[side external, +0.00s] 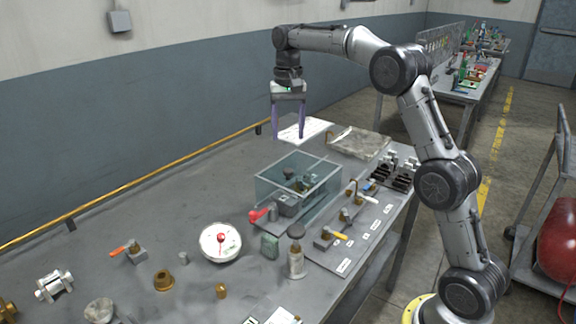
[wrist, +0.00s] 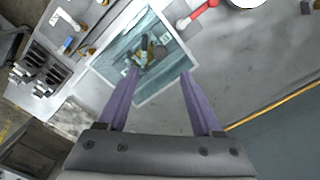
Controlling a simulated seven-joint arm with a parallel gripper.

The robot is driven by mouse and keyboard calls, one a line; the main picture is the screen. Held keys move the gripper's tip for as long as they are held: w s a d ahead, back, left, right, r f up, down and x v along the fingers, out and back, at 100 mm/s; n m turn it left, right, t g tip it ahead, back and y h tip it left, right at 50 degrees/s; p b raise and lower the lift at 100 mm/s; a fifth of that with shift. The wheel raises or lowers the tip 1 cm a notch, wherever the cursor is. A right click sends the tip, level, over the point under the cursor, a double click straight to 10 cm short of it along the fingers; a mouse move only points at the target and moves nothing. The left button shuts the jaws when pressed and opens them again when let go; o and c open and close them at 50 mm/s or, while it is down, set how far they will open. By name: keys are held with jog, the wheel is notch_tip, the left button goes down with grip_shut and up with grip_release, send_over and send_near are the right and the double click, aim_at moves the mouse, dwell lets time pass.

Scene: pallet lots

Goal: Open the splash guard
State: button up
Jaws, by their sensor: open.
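The splash guard (side external: 268,190) is a clear, greenish box-shaped cover on the grey bench. A vise-like metal piece with brass parts shows inside it, and a red handle (side external: 258,215) sticks out at its front left. In the wrist view the splash guard (wrist: 112,69) lies just beyond the fingertips. My gripper (side external: 288,138) points down above the bench, behind and above the guard, with its two purple fingers apart and nothing between them. In the wrist view the gripper (wrist: 160,75) is also open. I cannot tell whether the guard has a hinge or handle.
A board with labelled fittings (side external: 345,235) lies right of the guard.

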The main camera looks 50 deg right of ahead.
aim_at(288, 170)
notch_tip(288, 170, down, 11)
jog(key=shift+r, duration=0.15)
jog(key=shift+c, duration=0.2)
grip_shut()
dwell(0.3)
jog(key=shift+r, duration=0.1)
dwell(1.0)
